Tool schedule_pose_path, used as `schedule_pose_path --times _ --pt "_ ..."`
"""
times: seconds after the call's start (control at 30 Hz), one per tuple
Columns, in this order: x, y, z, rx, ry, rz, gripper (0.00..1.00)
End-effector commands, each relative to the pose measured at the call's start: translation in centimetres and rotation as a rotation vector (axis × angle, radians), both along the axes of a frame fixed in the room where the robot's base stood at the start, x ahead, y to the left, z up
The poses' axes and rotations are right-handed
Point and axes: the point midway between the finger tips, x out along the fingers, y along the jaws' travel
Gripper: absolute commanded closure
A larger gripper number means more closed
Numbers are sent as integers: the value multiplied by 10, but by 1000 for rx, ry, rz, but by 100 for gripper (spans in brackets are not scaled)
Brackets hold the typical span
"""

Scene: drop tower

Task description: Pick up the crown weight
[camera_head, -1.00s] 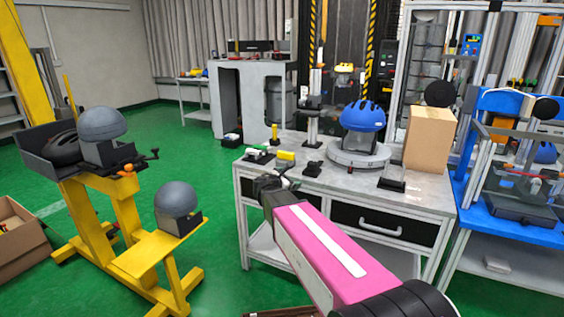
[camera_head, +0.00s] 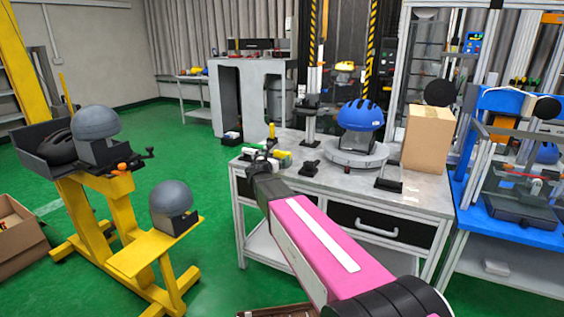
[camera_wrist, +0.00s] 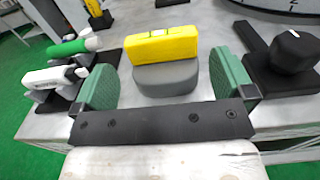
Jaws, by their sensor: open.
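A yellow block on a rounded grey base (camera_wrist: 166,62) stands on the grey bench top, centred in the wrist view. I take it to be the crown weight, though no label shows. My gripper (camera_wrist: 166,88) is open, with one green pad to the left of this piece and one to the right. Gaps show between both pads and the piece, so it is not gripped. In the head view my gripper (camera_head: 262,158) is over the bench's left front part and partly hides the small items there.
Green and white cylindrical items (camera_wrist: 70,48) lie left of my gripper. A black knobbed stand (camera_wrist: 290,60) is close on the right. A blue helmet (camera_head: 360,114) sits on a round platform beside a cardboard box (camera_head: 429,138).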

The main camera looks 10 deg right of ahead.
Motion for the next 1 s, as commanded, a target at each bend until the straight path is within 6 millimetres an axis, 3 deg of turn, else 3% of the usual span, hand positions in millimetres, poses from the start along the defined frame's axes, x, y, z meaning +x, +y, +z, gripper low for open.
schedule_pose_path --times 0.3,0.57,0.6,0.8,1.0 --pt "35 -24 -2 1 -1 -1 0" --pt "38 -27 -2 1 0 1 0" --pt "38 -27 -2 1 0 1 3" --pt "38 -27 -2 1 0 1 67" --pt "38 -27 -1 -1 -2 0 67"
